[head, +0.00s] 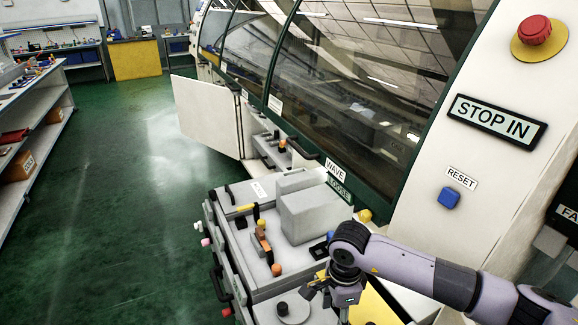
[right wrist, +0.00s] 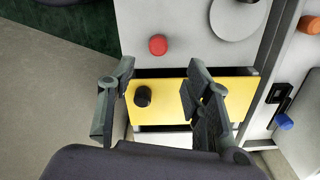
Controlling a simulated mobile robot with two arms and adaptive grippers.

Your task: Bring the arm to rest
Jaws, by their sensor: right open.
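My right arm (head: 420,262) reaches in from the right in the head view, in front of the white machine. Its gripper (head: 330,290) hangs over the near end of the grey cart-like unit (head: 230,248). In the right wrist view the gripper (right wrist: 157,75) has its two fingers spread apart with nothing held between them. A yellow drawer or panel (right wrist: 220,98) with a black knob (right wrist: 143,96) lies beyond the fingers, and a red knob (right wrist: 158,44) is just above it. I cannot tell how far the fingers are from these. My left gripper is not in view.
The machine has a red stop button (head: 534,30), a blue reset button (head: 449,197) and an open white door panel (head: 207,116). Shelves (head: 40,140) stand at the left. The green floor (head: 120,200) between is clear. A blue knob (right wrist: 284,121) shows at right.

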